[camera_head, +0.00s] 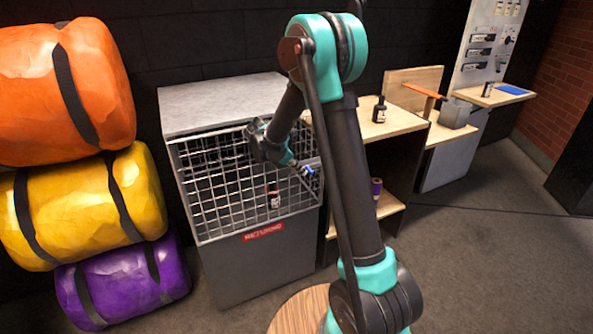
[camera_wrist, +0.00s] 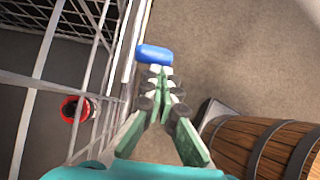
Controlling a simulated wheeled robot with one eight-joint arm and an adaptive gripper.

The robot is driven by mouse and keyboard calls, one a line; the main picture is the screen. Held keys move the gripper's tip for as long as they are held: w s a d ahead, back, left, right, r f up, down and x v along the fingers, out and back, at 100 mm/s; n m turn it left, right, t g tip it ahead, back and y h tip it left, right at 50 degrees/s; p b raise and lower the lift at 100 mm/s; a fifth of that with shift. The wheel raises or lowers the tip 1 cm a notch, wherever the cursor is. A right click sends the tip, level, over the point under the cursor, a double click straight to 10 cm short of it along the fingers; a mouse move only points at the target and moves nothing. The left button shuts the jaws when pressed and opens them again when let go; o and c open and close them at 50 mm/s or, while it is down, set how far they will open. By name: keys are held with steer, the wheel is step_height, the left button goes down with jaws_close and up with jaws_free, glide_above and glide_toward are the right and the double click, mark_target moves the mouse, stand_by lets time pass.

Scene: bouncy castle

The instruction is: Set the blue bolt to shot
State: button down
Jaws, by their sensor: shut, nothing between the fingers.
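The blue bolt (camera_wrist: 154,54) shows in the wrist view as a short rounded blue knob beside the right edge of the cage's wire front. In the head view it is a small blue spot (camera_head: 309,171) near the front's right side, partly hidden by my gripper (camera_head: 297,165). My gripper (camera_wrist: 160,73) is shut and empty, with its fingertips right at the knob. I cannot tell whether they touch it. The wire cage (camera_head: 208,205) has a grey top and its mesh front looks closed. The rest of the bolt is hidden.
A small bottle (camera_head: 274,196) stands inside the cage behind the mesh. A wooden barrel (camera_wrist: 262,145) stands close to my gripper's right in the wrist view. A shelf unit (camera_head: 405,110) with a dark bottle (camera_head: 379,110) is right of the cage. Colored bolsters (camera_head: 90,205) lie left.

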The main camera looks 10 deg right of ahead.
steer(key=d, duration=0.1)
steer(key=w+d, duration=0.1)
steer(key=d, duration=0.2)
steer(key=shift+w+d, duration=0.3)
steer(key=shift+d, duration=0.1)
steer(key=shift+a, duration=0.1)
